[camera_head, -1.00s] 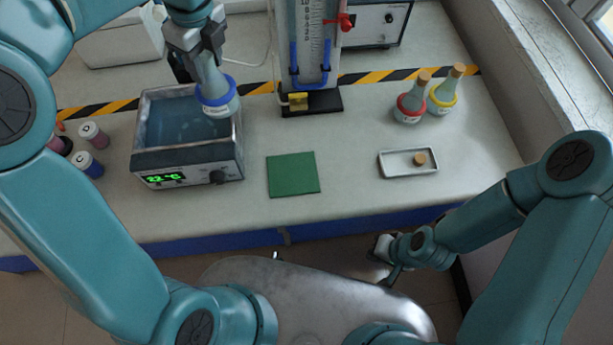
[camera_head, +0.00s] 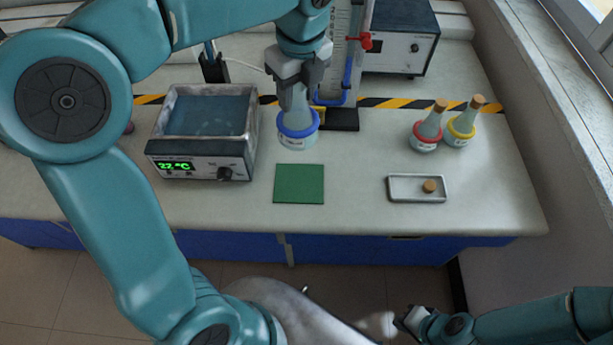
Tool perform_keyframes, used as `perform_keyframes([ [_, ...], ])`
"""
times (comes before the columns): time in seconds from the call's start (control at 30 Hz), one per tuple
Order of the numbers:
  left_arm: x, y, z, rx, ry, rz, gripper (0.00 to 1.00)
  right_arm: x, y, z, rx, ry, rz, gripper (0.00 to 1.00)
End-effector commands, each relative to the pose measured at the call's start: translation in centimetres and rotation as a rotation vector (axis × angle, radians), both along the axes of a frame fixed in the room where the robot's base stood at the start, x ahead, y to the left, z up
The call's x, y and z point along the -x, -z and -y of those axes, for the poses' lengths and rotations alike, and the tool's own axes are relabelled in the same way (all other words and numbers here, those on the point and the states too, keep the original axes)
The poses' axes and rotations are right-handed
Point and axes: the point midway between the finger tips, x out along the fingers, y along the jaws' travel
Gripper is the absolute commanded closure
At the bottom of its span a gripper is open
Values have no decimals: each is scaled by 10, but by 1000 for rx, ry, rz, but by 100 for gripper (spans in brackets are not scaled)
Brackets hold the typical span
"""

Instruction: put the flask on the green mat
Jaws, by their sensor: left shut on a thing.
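A flask with a blue ring (camera_head: 298,129) hangs upright from my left gripper (camera_head: 294,92), which is shut on its neck. The flask is above the bench, just behind the far edge of the green mat (camera_head: 299,184) in the picture. It looks raised, though its exact height is hard to tell. The green mat lies flat and bare near the bench's front edge. My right gripper (camera_head: 412,322) is low at the bottom right, off the bench; its fingers are too small to read.
A water bath (camera_head: 203,147) with a lit display stands left of the mat. A stand with a glass column (camera_head: 343,118) is behind the flask. Red-ringed (camera_head: 426,133) and yellow-ringed (camera_head: 461,128) flasks stand right.

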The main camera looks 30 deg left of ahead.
Motion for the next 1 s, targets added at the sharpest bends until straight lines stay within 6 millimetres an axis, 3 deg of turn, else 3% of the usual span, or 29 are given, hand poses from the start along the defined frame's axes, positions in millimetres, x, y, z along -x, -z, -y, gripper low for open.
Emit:
perform_keyframes([
  [0.4,1,117,-2,0,-3,-6,100,0,8,0,0,0,0,100],
  [0.9,1,185,3,0,1,-4,100,0,12,0,0,0,0,100],
  [1.0,1,189,3,1,1,-1,100,0,12,0,0,0,0,100],
])
